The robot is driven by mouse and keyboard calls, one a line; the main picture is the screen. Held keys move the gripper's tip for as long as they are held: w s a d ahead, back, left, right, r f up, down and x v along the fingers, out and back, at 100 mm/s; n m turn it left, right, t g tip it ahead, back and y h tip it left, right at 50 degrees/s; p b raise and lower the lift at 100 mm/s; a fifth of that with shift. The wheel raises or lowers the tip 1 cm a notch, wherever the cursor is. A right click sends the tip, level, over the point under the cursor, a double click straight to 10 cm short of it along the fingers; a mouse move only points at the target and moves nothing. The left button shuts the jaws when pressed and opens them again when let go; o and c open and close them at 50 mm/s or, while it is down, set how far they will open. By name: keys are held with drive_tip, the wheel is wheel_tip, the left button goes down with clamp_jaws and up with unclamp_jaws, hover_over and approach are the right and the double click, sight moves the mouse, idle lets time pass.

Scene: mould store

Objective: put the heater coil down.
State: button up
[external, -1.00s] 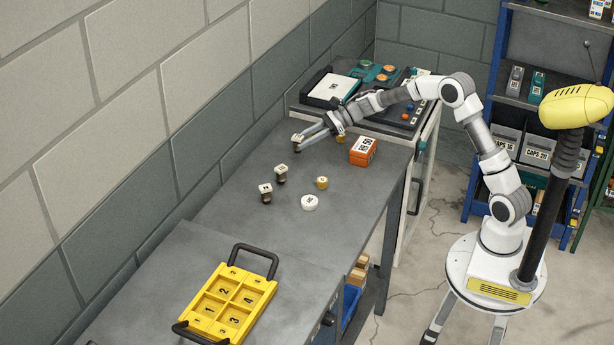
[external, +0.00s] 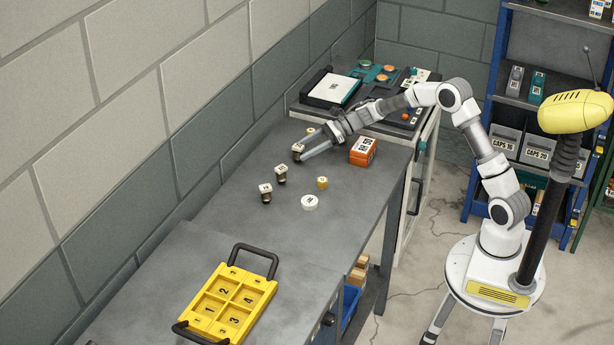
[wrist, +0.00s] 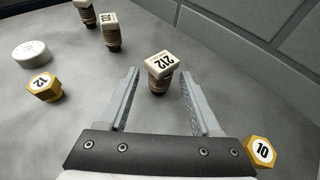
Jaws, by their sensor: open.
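The heater coil (wrist: 158,82) has a white top marked 212 and a brown wound body. It stands upright on the grey bench in the wrist view, and shows small at the fingertips in the external view (external: 298,149). My gripper (wrist: 161,73) is open, one finger on each side of the coil near the tips, with a visible gap on both sides. In the external view my gripper (external: 303,152) is low over the bench's far part. The coil's lower end is partly in shadow.
Two similar coils (external: 281,174) (external: 265,193), a brass hex piece (external: 322,183) and a white disc (external: 310,202) stand nearby. Another brass hex piece (wrist: 262,151) is close beside my right finger. An orange box (external: 363,152) and yellow tray (external: 257,306) are farther off.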

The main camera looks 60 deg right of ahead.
drive_tip(key=shift+r, duration=0.15)
drive_tip(key=p+v, duration=0.2)
drive_tip(key=v, duration=1)
